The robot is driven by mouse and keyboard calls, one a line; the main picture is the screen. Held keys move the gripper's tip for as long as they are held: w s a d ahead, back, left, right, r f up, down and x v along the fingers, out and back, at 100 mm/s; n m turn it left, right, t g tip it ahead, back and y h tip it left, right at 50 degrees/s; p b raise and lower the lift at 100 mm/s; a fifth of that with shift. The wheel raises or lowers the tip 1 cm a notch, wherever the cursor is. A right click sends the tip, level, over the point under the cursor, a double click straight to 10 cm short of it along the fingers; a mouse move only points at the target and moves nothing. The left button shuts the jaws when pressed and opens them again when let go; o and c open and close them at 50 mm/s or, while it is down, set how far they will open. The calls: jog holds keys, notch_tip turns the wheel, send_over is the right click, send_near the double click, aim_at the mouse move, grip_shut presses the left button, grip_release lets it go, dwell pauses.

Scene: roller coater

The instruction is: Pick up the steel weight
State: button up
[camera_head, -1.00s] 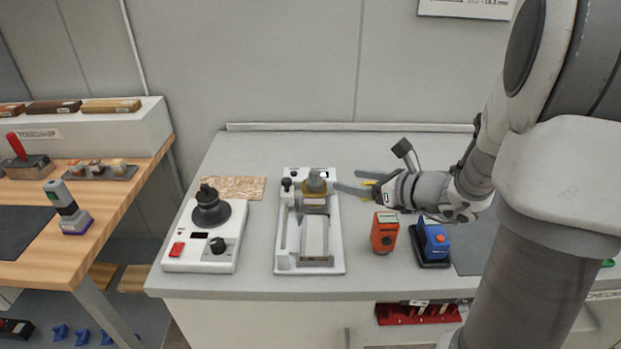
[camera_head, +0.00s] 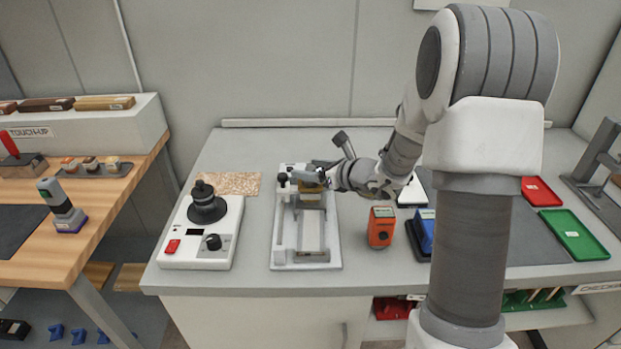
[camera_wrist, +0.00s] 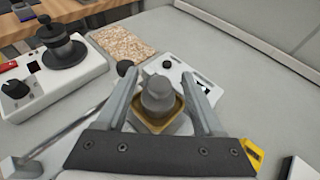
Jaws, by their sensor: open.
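The steel weight (camera_wrist: 157,97) is a grey stepped cylinder with a narrower top. In the wrist view it stands upright on a brass-coloured square holder (camera_wrist: 154,124), which belongs to the white roller coater (camera_head: 336,235). My gripper (camera_wrist: 162,88) is open, with one finger on each side of the weight. A gap shows between the weight and each finger, most clearly on the right. In the head view my gripper (camera_head: 303,178) is over the back part of the coater and hides most of the weight.
A white device with a black knob (camera_head: 206,210) stands left of the coater. A speckled board (camera_head: 230,184) lies behind it. An orange device (camera_head: 381,227) and a blue one (camera_head: 424,232) stand to the right. Red (camera_head: 541,191) and green (camera_head: 574,234) trays lie farther right.

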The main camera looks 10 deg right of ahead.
grip_shut()
dwell(0.3)
jog(key=shift+r, duration=0.15)
